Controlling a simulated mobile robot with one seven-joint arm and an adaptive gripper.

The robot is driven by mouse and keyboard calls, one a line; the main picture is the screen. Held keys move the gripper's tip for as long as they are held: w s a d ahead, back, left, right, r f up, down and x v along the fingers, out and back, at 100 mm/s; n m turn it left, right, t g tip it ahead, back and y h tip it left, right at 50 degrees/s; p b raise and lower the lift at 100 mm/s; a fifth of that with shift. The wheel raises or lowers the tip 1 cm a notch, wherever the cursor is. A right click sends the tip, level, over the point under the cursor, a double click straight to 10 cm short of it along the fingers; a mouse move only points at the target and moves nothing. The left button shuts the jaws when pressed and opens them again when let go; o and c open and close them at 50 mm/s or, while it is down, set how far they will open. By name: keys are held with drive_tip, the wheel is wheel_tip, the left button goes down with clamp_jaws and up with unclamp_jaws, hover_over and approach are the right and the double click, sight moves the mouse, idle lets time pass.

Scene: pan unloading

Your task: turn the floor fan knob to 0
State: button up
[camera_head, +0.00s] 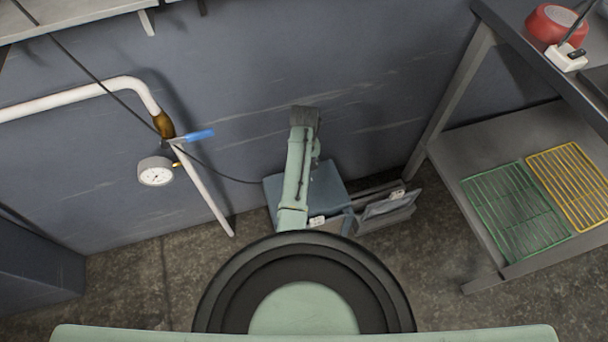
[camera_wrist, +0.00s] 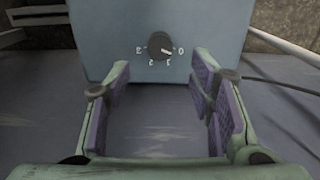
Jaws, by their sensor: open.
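The fan knob (camera_wrist: 160,45) is a small dark dial with a white mark on a blue-grey housing (camera_wrist: 110,40). Numbers ring it; the 0 is on its right in the wrist view and a 3 on its left. The white mark points right and slightly down, close to the 0; I cannot tell whether it is exactly on it. My gripper (camera_wrist: 160,82) is open and empty, its purple-padded fingers spread either side below the knob, apart from it. In the head view a blue-grey box (camera_head: 335,185), seemingly this housing, stands by the wall, partly behind my arm; the knob is hidden there.
A pipe with a blue-handled valve (camera_head: 200,135) and gauge (camera_head: 155,171) is on the wall at left. A shelf with green (camera_head: 515,210) and yellow (camera_head: 570,185) racks stands at right. Floor at left is clear.

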wheel_tip(320, 180, up, 4)
drive_tip(key=shift+f, duration=0.1)
idle(0.6)
